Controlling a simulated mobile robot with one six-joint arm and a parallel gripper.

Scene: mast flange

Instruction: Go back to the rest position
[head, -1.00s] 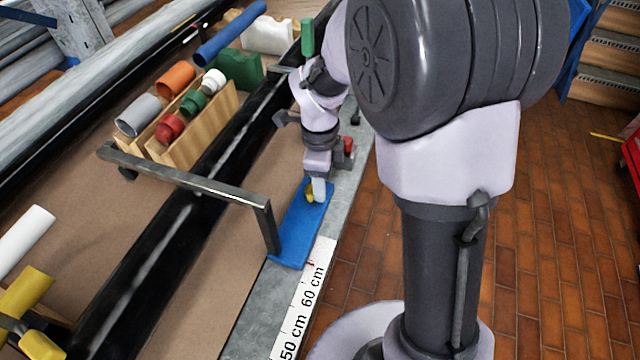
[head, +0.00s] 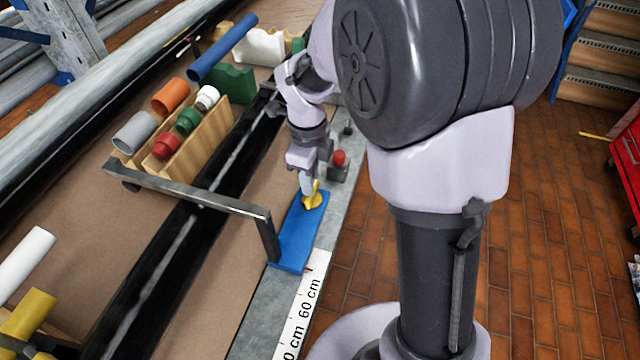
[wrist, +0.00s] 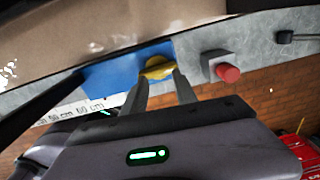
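A yellow flange-like piece (head: 313,197) rests on the blue mat (head: 291,240) near its far end. It also shows in the wrist view (wrist: 157,68), just beyond my fingertips. My gripper (head: 306,184) is right by the yellow piece, pointing down. In the wrist view its two fingers (wrist: 160,80) stand apart with nothing clamped between them. The nearer finger covers part of the piece in the head view.
A red button on a grey box (head: 339,160) stands close to my gripper. A dark metal bar frame (head: 200,188) spans the bench nearer the camera. A wooden rack (head: 205,140) holds coloured cylinders. A ruler strip (head: 298,325) runs along the bench edge.

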